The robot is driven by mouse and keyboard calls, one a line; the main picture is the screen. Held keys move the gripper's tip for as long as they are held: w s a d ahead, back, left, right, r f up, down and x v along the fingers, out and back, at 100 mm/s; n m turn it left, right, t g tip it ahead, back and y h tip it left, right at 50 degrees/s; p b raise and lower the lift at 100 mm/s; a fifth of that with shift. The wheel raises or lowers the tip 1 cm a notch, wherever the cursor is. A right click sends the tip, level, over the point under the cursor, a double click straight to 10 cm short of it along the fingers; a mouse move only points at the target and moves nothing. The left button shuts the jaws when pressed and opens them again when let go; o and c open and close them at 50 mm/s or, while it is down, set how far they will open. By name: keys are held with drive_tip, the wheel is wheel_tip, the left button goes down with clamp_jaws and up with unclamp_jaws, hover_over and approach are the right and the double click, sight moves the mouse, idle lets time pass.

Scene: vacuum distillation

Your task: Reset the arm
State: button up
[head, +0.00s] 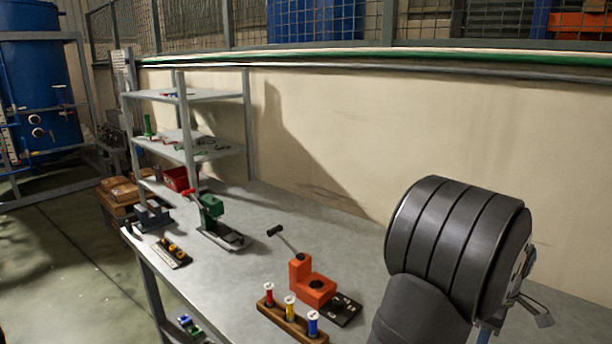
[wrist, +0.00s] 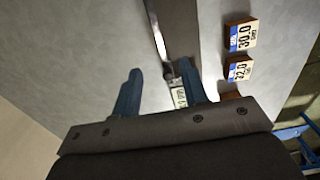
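My gripper (wrist: 158,70) shows in the wrist view with its two blue fingers spread apart. It is open and nothing is clamped between the fingers. It is above the grey tabletop (wrist: 95,60). In the head view my arm's dark wrist fills the right side and mostly hides the gripper. A small light label or display (wrist: 180,97) shows beside the right finger, partly covered. A grey metal bar (wrist: 178,30) lies beyond the fingertips.
On the bench are an orange device (head: 312,290), a wooden rack (head: 290,322) with red, yellow and blue spools, a green lever device (head: 212,208) and a shelf (head: 190,155). A wall runs behind.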

drive_tip(key=shift+n+g+h, duration=0.5)
drive_tip(key=shift+g+h, duration=0.4)
drive_tip(key=shift+w+a+f, duration=0.15)
drive_tip(key=shift+a+f, duration=0.1)
drive_tip(key=shift+a, duration=0.5)
drive_tip(key=shift+w+a+f, duration=0.15)
drive_tip(key=shift+a+f, duration=0.05)
drive_tip(key=shift+a, duration=0.5)
drive_tip(key=shift+w+a+f, duration=0.15)
drive_tip(key=shift+a+f, duration=0.1)
drive_tip(key=shift+a, duration=0.5)
